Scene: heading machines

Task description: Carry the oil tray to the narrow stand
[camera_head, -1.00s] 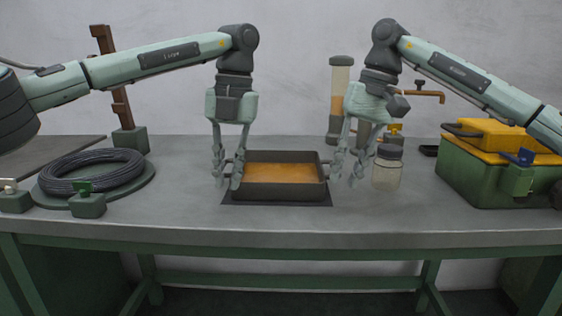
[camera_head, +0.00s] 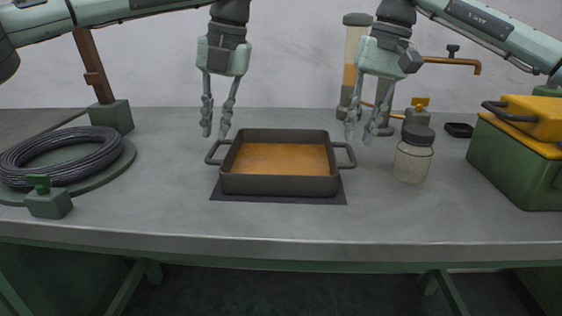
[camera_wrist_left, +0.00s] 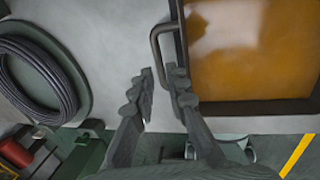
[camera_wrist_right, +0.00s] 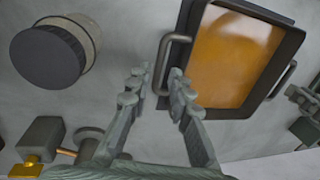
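The oil tray (camera_head: 280,185) is a dark, shallow pan with two side handles and amber oil inside. It sits level on a dark mat (camera_head: 330,199) on the bench. My left gripper (camera_head: 215,134) is open and empty, pointing down above the tray's left handle (camera_head: 213,152). That handle shows beside its fingers in the left wrist view (camera_wrist_left: 156,45). My right gripper (camera_head: 360,136) is open and empty, above the right handle (camera_head: 347,154), which also shows in the right wrist view (camera_wrist_right: 168,60). Neither gripper touches the tray. I cannot make out a narrow stand.
A lidded glass jar (camera_head: 413,160) stands close to the right of the tray. A coiled cable (camera_head: 60,158) lies on a round green plate at left. A green box with a yellow lid (camera_head: 515,165) is at right. The bench front is clear.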

